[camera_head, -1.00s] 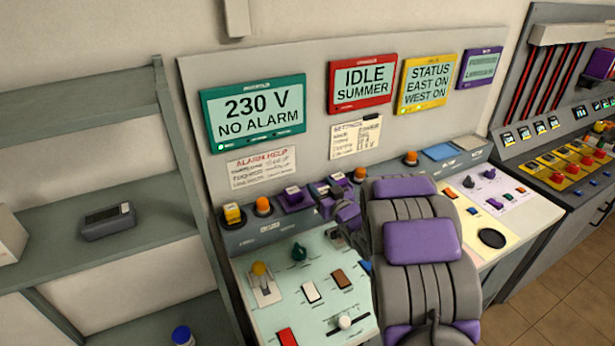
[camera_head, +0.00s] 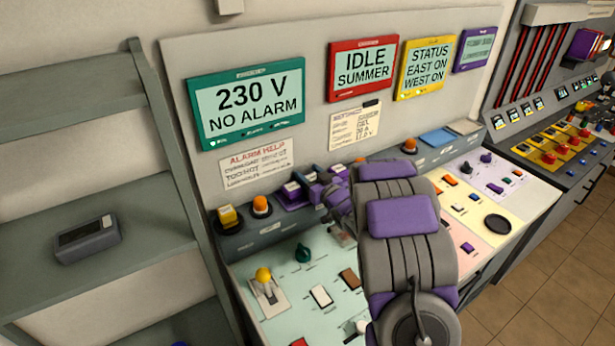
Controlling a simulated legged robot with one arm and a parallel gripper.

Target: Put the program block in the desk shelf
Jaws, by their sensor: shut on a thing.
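My gripper (camera_head: 320,190) is at the desk's raised back shelf (camera_head: 245,244), partly hidden by my arm. The held block is close beside another purple, pale-labelled piece (camera_head: 291,193) on the shelf. At this size I cannot tell whether the two touch, or whether the held block rests on the shelf.
A yellow block (camera_head: 230,217) and an orange button (camera_head: 261,206) are left of my gripper. Levers and switches cover the desk top (camera_head: 290,280). A grey rack (camera_head: 150,220) holding a dark device (camera_head: 88,240) stands left. Screens hang behind.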

